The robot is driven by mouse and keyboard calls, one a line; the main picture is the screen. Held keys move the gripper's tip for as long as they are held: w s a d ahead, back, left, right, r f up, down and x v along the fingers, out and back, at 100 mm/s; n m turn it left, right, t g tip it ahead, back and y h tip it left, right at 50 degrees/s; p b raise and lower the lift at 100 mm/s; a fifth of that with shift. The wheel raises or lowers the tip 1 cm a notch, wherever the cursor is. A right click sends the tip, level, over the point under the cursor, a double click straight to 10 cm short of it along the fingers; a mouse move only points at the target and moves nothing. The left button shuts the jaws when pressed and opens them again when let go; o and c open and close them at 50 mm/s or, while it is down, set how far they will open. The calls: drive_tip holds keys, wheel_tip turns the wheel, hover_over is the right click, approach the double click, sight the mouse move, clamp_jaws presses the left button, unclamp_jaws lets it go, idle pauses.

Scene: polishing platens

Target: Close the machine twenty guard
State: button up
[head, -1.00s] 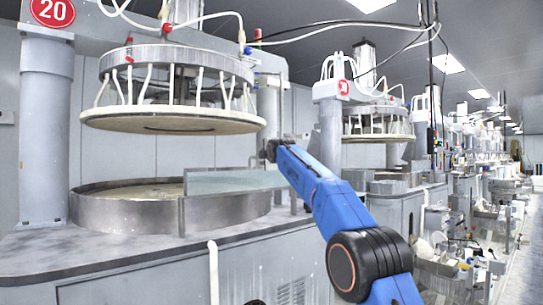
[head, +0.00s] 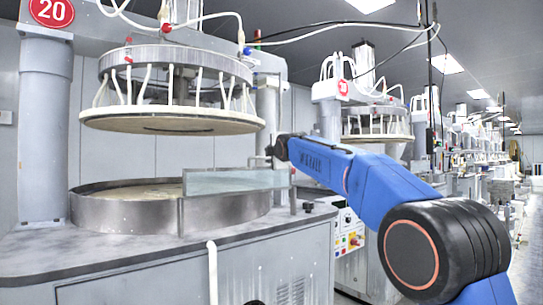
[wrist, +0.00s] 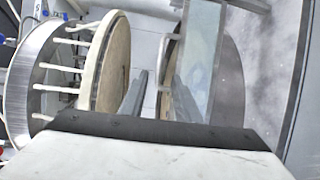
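The machine twenty guard (head: 232,182) is a clear, framed panel at the front right of the round metal basin, under the raised upper platen (head: 172,122). In the wrist view the guard (wrist: 203,50) stands as a glassy strip right of centre. A pale bent bar (wrist: 164,48), perhaps its handle, shows just left of it. My gripper (wrist: 160,76) is open, its two dark fingers apart, with the bar ahead near the fingertips. I cannot tell whether they touch. In the head view my arm's end is by the guard's right end, and its fingers are not clear.
The round basin (head: 95,207) sits on the grey machine top (head: 50,255). A round red sign reading 20 (head: 52,12) hangs upper left. A thick grey column (head: 45,130) stands at left. More similar machines line the right, with a control panel (head: 350,236) beside my arm.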

drive_tip(key=shift+v, duration=1.4)
